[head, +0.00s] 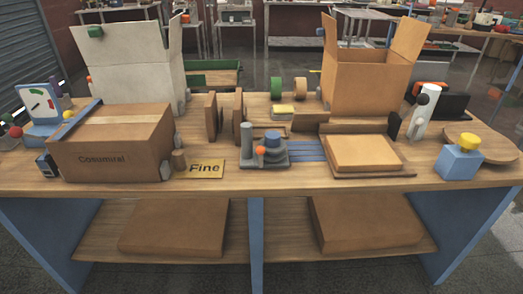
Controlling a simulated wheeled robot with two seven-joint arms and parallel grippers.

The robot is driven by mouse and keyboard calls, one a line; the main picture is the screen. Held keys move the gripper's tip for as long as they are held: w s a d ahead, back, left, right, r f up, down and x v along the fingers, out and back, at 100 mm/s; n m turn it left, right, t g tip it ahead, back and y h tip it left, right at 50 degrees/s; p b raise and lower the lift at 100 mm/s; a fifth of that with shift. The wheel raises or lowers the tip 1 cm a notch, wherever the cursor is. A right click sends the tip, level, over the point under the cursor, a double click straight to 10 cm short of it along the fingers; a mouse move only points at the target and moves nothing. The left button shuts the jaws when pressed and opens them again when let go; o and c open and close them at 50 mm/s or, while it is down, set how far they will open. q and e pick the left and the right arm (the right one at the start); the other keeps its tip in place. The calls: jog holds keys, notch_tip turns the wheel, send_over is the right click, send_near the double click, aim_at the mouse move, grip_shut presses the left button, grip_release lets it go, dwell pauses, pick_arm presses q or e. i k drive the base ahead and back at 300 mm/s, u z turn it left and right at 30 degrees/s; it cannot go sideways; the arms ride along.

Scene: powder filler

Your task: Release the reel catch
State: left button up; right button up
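I cannot tell for sure which part is the reel catch. A small grey mechanism (264,159) stands near the front middle of the table, with an upright grey post (246,140), a stepped round part with a blue top (273,138) and an orange knob (261,151). Farther back stand a green roll (276,89) and a tan roll (300,90), side by side and upright on their rims. Neither of my grippers shows in the head view.
On the wooden table (215,188), a closed carton (112,150) fills the left front, with an open white box (136,84) behind it. An open brown box (368,84) stands back right. A flat tan block (364,153) and a blue yellow-topped bottle (461,160) are right of the mechanism.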

aim_at(260, 150)
jog(key=z, duration=0.25)
jog(key=i, duration=0.35)
jog(key=u, duration=1.3)
